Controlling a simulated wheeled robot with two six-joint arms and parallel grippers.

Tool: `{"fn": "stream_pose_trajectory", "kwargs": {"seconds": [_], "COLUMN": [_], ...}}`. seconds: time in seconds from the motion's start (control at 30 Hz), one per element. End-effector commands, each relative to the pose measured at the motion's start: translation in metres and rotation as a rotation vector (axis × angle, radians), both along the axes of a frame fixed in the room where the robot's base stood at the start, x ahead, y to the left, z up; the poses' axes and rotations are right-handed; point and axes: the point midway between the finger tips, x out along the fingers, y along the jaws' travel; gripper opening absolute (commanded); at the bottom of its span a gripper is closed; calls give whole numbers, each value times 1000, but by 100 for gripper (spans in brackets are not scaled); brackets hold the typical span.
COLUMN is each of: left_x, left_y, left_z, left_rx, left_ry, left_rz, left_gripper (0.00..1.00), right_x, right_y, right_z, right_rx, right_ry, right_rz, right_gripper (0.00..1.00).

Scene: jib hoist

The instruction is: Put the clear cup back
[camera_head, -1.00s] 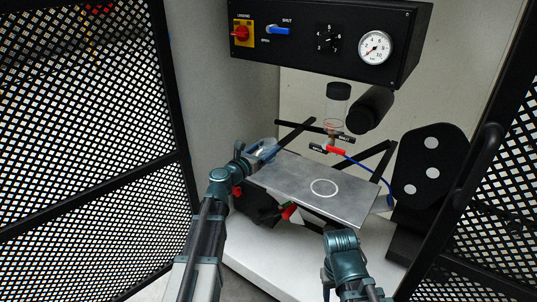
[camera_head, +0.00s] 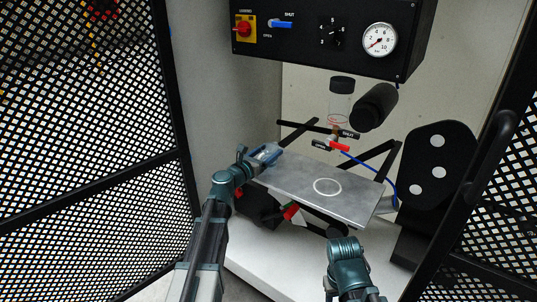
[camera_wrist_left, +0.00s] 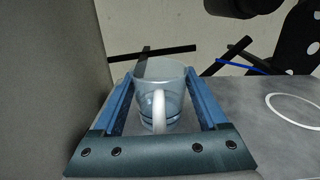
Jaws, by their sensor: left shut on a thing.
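The clear cup (camera_wrist_left: 172,98) is between the two blue fingers of my left gripper (camera_wrist_left: 160,80) in the left wrist view. It looks upright, with its pale handle toward the wrist. The left gripper is shut on it. In the head view, the left gripper (camera_head: 267,154) is at the left end of a grey metal plate (camera_head: 300,178); the cup is hard to make out there. A white ring (camera_head: 327,187) is marked on the plate, to the right of the gripper, and nothing stands on it. My right arm shows below the plate, but its fingers are not visible.
A black panel with a gauge (camera_head: 380,40) and switches hangs above. A clear cylinder with a black cap (camera_head: 341,97), a red-handled valve (camera_head: 338,147) and a black cylinder (camera_head: 375,107) are behind the plate. Mesh doors (camera_head: 80,130) flank both sides. The plate top is clear.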

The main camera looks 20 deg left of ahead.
Motion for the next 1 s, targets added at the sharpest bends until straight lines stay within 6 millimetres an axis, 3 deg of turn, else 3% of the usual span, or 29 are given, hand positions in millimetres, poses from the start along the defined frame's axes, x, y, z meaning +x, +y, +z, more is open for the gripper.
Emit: {"fn": "stream_pose_trajectory", "kwargs": {"seconds": [0.07, 0.1, 0.23, 0.57, 1.0], "left_x": [0, 0, 0, -1, -83], "left_y": [0, 0, 0, 0, 29], "left_z": [-4, -4, -3, 3, 0], "left_rx": [0, 0, 0, 0, 0], "left_ry": [0, 0, 0, 0, 0], "left_rz": [0, 0, 0, 0, 3], "left_gripper": [11, 78, 100, 100, 100], "right_x": [0, 0, 0, 0, 0], "right_y": [0, 0, 0, 0, 0], "right_z": [-4, -4, -3, 3, 0], "right_rx": [0, 0, 0, 0, 0], "right_ry": [0, 0, 0, 0, 0], "right_rz": [0, 1, 1, 0, 0], "right_gripper": [50, 50, 50, 50, 50]}}
